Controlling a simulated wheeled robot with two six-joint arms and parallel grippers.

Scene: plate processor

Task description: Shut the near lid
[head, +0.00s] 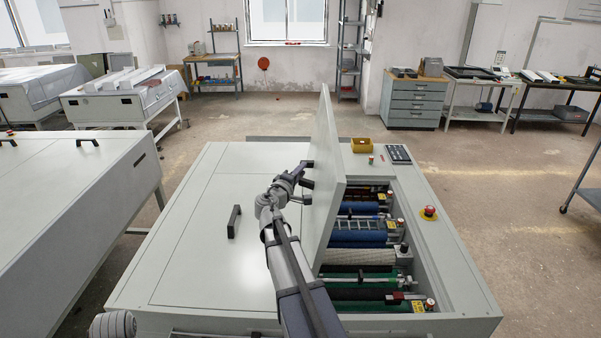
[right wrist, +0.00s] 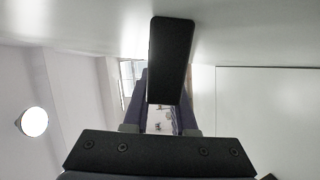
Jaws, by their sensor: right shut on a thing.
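The raised lid (head: 329,165) is a pale grey panel standing nearly upright on the plate processor, beside the open bay of rollers (head: 358,238). My right gripper (head: 304,183) is at the left face of this lid, shut on its black handle (head: 307,164). In the right wrist view the dark handle (right wrist: 171,58) runs between the fingers of my right gripper (right wrist: 160,118), and the pale lid surface (right wrist: 240,35) fills the top. My right forearm hides part of the machine top. My left gripper is not in view.
A flat closed panel with a black handle (head: 234,221) lies left of the raised lid. A yellow box (head: 361,145), a keypad (head: 398,154) and a red emergency button (head: 429,212) sit on the machine's far and right edges. Another machine (head: 75,215) stands at left.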

